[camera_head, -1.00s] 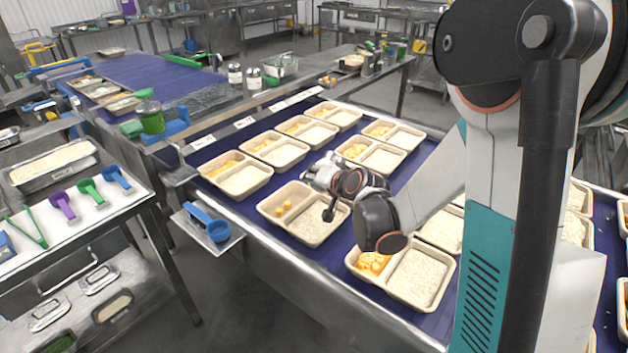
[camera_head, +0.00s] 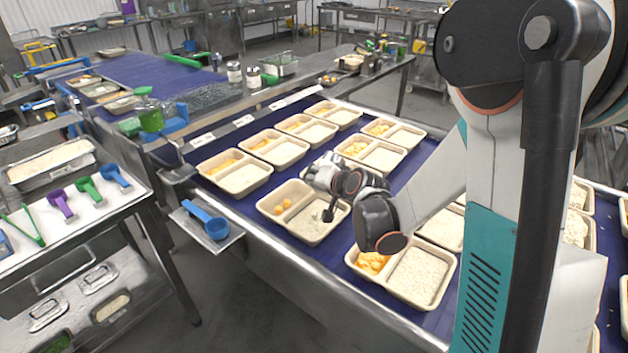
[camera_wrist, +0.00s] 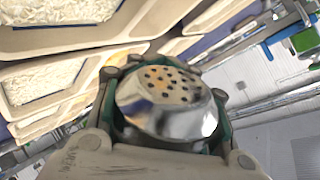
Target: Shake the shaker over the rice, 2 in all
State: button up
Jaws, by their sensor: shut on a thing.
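The shaker (camera_wrist: 165,95) has a shiny metal cap with several dark holes, which faces the wrist camera. My gripper (camera_wrist: 168,118) is shut around it; its fingers show on both sides of the cap. In the head view my gripper (camera_head: 328,203) is over a beige two-compartment tray (camera_head: 266,208), above the rice (camera_head: 309,225) in its larger compartment. The shaker is hard to make out in the head view. I cannot tell whether anything is falling from it.
Several similar trays stand on the blue belt (camera_head: 345,240) around my gripper, one close in front (camera_head: 415,278). A blue scoop (camera_head: 212,224) rests on a small metal shelf at the belt's left edge. Purple, green and blue scoops lie on the left bench.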

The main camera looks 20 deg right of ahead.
jog(key=shift+r, duration=0.55)
jog(key=shift+f, duration=0.1)
notch_tip(320, 180, down, 3)
jog(key=b, duration=0.2)
jog(key=shift+b, duration=0.3)
jog(key=shift+r+p, duration=1.2)
jog(key=shift+r, duration=0.4)
